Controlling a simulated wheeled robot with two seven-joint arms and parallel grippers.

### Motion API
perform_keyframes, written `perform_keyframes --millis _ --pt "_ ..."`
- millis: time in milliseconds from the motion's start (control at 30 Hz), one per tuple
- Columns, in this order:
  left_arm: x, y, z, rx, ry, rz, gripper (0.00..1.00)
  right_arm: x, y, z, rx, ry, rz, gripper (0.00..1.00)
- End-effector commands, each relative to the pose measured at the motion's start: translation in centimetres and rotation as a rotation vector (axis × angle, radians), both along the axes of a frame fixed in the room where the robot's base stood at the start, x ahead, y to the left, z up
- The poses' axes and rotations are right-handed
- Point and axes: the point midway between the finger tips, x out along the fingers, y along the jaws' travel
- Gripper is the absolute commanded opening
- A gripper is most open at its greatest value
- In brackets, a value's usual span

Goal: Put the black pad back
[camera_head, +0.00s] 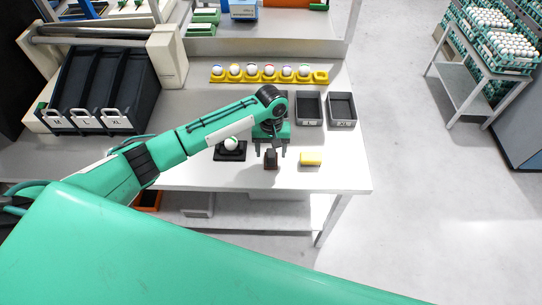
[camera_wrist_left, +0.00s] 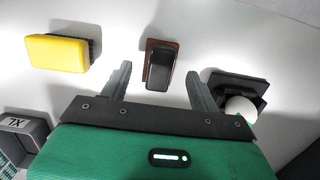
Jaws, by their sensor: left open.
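A dark block (camera_head: 271,159) lies on the white table near its front edge. In the left wrist view it is a black upright piece (camera_wrist_left: 159,70) on a brown base. I cannot tell for certain that this is the black pad. My left gripper (camera_head: 270,150) is open. In the left wrist view its fingertips (camera_wrist_left: 158,72) lie to either side of the block, apart from it, with nothing held. A black square stand (camera_head: 231,152) with a white egg (camera_head: 231,144) is to the left; it also shows in the left wrist view (camera_wrist_left: 228,83). My right gripper is not in view.
A yellow block (camera_head: 311,159) with a dark underside lies to the right. Two dark trays (camera_head: 309,109) (camera_head: 342,108) stand behind it. A yellow holder with several eggs (camera_head: 270,78) is at the back. Black sorting chutes (camera_head: 100,88) are at the left. Table's front right is clear.

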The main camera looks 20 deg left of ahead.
Motion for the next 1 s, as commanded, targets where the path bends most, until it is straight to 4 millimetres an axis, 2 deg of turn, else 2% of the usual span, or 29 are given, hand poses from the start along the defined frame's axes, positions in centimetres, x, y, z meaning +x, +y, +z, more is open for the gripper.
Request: perform_keyframes --millis 200,400,600,1000 --pt "0.7 0.1 4.7 -0.002 -0.004 -0.001 0.62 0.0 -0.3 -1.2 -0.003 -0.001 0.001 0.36" --pt "1.0 0.2 7.8 -0.001 0.000 -0.001 0.62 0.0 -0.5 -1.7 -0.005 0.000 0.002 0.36" --pt "1.1 0.3 8.9 0.000 0.000 0.000 0.62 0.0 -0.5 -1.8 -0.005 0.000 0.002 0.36" --pt "1.0 0.2 8.9 0.000 0.001 0.000 0.62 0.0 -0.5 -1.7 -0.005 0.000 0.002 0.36"
